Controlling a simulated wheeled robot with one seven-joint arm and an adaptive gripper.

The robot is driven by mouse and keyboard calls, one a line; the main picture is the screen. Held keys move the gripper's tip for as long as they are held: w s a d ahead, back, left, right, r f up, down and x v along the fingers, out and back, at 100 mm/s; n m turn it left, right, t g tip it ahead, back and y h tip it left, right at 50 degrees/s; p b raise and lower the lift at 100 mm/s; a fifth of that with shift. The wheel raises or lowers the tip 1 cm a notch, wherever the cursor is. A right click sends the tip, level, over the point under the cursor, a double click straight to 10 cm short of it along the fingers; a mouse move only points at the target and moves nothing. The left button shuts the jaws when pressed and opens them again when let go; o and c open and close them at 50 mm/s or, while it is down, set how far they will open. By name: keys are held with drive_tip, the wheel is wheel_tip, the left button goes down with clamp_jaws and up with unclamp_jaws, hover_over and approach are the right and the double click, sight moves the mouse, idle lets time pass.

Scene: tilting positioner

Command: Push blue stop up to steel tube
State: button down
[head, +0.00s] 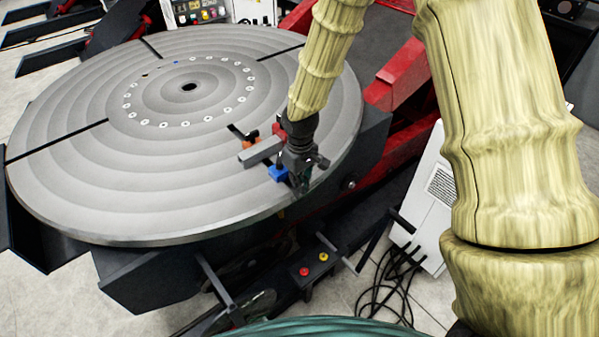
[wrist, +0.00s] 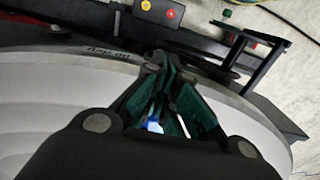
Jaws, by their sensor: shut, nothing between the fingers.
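The blue stop (head: 278,173) sits on the round grey turntable (head: 80,190) near its front right edge. The steel tube (head: 260,152), a short grey bar, lies just behind the stop, between it and an orange block (head: 249,140). In the head view I cannot tell whether tube and stop touch. My gripper (head: 303,184) is shut and empty, pointing down just to the right of the blue stop. In the wrist view my gripper (wrist: 168,112) hides most of the stop; a small patch of blue (wrist: 155,125) shows between the fingers. Contact with it is unclear.
Dark slots cross the turntable, and a ring of bolt holes surrounds its centre hole (head: 189,87). A control box with a red and a yellow button (head: 313,265) sits below the front rim. A white cabinet (head: 428,190) and black cables stand at the right.

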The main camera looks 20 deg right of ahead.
sight(280, 172)
drive_tip(key=shift+w+a+f+p, duration=0.2)
drive_tip(key=shift+w+f+p, duration=0.15)
drive_tip(key=shift+w+p, duration=0.2)
drive_tip(key=shift+w+a+f+p, duration=0.2)
drive_tip(key=shift+w+f+p, duration=0.2)
drive_tip(key=shift+w, duration=0.2)
drive_tip(key=shift+w+a+f+p, duration=0.1)
drive_tip(key=shift+w+a+p, duration=0.2)
drive_tip(key=shift+w, duration=0.45)
